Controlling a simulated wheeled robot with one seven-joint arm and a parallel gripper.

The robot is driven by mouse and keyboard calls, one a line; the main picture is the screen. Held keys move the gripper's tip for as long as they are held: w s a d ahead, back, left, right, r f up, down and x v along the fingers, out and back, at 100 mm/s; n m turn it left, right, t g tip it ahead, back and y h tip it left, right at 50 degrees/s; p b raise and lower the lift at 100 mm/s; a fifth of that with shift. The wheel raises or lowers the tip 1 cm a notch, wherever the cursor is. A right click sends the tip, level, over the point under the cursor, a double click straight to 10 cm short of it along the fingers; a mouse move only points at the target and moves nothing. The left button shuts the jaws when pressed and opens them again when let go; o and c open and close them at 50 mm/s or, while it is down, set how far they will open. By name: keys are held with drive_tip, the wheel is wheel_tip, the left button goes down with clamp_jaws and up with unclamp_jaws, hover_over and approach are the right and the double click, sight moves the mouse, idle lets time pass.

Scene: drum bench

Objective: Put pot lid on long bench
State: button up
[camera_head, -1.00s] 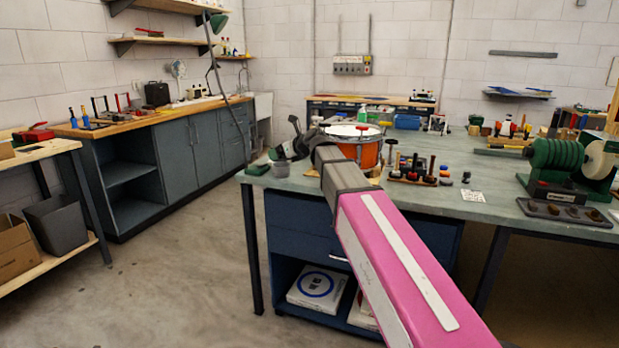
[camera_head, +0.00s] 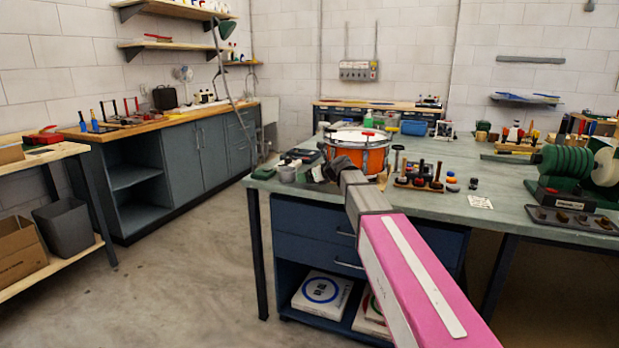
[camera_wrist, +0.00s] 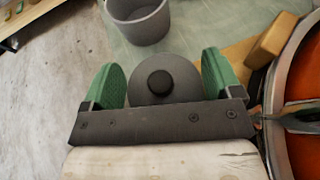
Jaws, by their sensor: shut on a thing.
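The pot lid (camera_wrist: 160,80) is a grey round disc with a black knob, seen from above in the wrist view. My gripper (camera_wrist: 160,75) has its green finger pads on either side of the lid and is shut on it. In the head view my gripper (camera_head: 318,171) is low over the left end of the green-topped workbench (camera_head: 470,160); the lid is not clear there. A grey pot (camera_wrist: 140,22) stands just beyond the lid; it also shows in the head view (camera_head: 287,174). A long wood-topped bench (camera_head: 185,115) runs along the left wall.
An orange drum (camera_head: 372,160) stands close to the right of my gripper, with a wooden block (camera_wrist: 272,40) beside it. A rack of tools (camera_head: 418,182) is further right. Tools occupy the long bench's near end. Open floor (camera_head: 190,250) lies left of the workbench.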

drive_tip(key=shift+f, duration=0.25)
drive_tip(key=shift+f, duration=0.45)
drive_tip(key=shift+f, duration=0.2)
drive_tip(key=o, duration=0.7)
drive_tip(key=shift+s, duration=0.1)
drive_tip(key=shift+f, duration=0.1)
drive_tip(key=shift+r, duration=0.4)
drive_tip(key=v, duration=1.2)
drive_tip(key=shift+r, duration=0.3)
